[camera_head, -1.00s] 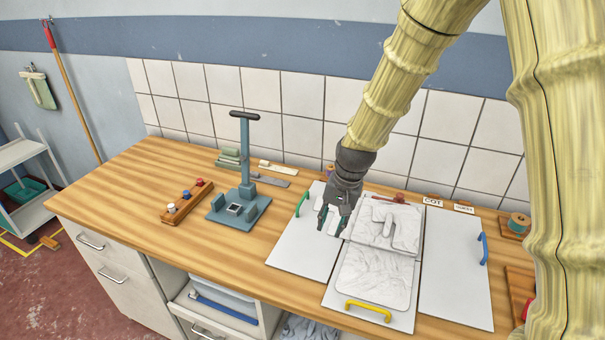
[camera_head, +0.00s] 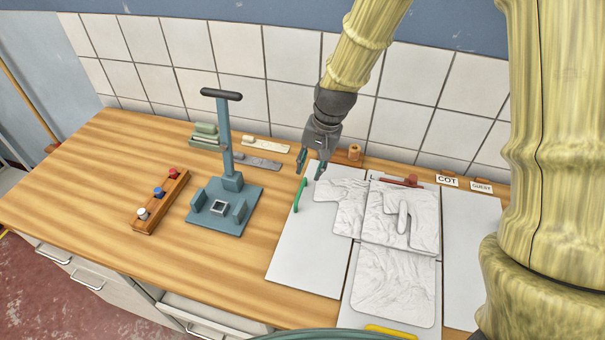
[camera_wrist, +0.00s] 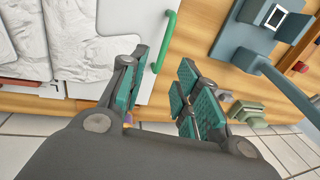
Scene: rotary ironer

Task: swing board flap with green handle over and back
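The white left board flap (camera_head: 300,250) lies flat on the bench, with a green handle (camera_head: 299,196) along its left edge. The handle also shows in the wrist view (camera_wrist: 166,42), just beyond my left-hand finger. A wrinkled white garment (camera_head: 398,213) lies on the middle board, and part of it reaches onto the left flap. My gripper (camera_head: 311,170) is open and empty above the flap's back left corner, a little behind the handle. In the wrist view my gripper (camera_wrist: 160,85) has its fingers apart with nothing between them.
A teal stand with a tall post (camera_head: 226,205) stands left of the flap. A wooden rack with several knobs (camera_head: 160,200) is farther left. Green blocks (camera_head: 205,135) and a wooden spool (camera_head: 354,152) are at the back. A right board (camera_head: 472,250) and yellow handle (camera_head: 390,332) flank the front and right.

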